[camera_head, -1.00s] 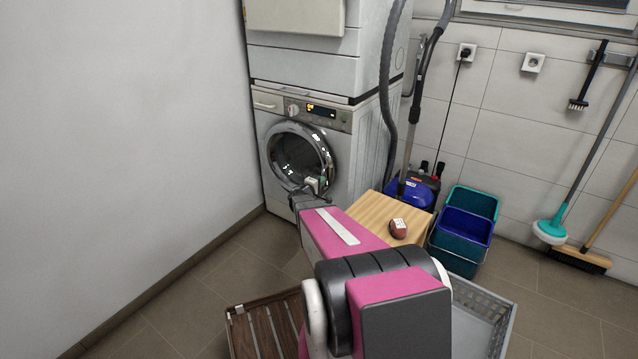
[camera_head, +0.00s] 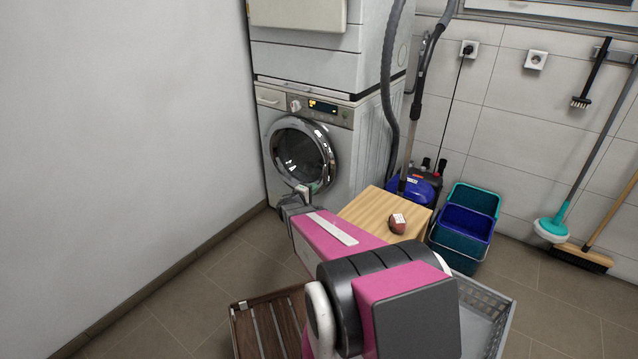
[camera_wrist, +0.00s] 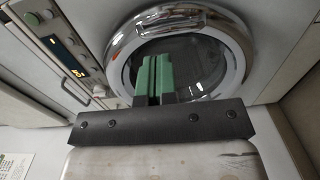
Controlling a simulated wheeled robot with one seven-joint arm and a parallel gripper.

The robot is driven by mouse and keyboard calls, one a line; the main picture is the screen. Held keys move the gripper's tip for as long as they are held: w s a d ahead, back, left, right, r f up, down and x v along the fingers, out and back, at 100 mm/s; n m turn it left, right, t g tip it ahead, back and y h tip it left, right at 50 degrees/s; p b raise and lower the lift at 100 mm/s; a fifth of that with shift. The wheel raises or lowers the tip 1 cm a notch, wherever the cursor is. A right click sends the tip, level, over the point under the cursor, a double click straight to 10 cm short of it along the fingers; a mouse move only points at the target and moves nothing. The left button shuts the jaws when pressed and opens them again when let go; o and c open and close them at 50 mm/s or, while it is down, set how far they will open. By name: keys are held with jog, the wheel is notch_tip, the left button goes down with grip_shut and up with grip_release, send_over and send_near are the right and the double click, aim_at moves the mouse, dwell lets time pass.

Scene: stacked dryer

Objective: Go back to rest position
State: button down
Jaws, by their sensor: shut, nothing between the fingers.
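My gripper shows in the wrist view (camera_wrist: 154,78) as two green fingers pressed side by side, shut and empty. Beyond it is the round chrome-rimmed door (camera_wrist: 232,40) of the washing machine. In the head view my gripper (camera_head: 303,190) is small, partly hidden behind my pink arm, in front of the lower part of the machine. The machine's door (camera_head: 302,154) looks closed. A gap between fingers and door cannot be measured from these views.
A wooden-topped stand (camera_head: 366,210) with a small red object (camera_head: 397,223) is right of my arm. Teal and blue buckets (camera_head: 464,226), a vacuum cleaner (camera_head: 414,188), a slatted wooden item (camera_head: 262,318) and a grey crate (camera_head: 486,308) are near. Floor at left (camera_head: 185,290) is clear.

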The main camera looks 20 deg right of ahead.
jog(key=s+a+r+m+g+y, duration=0.1)
jog(key=s+a+m+g+y, duration=0.25)
jog(key=s, duration=0.45)
jog(key=s+a+r+m+g+y, duration=0.1)
jog(key=s+a+m+g+y, duration=0.1)
jog(key=s+g, duration=0.45)
jog(key=s+a+r+m+y, duration=0.1)
jog(key=s+a+r+y, duration=0.2)
jog(key=s+a+y, duration=0.6)
jog(key=s+a, duration=0.1)
jog(key=a, duration=0.3)
jog(key=shift+r, duration=0.25)
dwell(1.8)
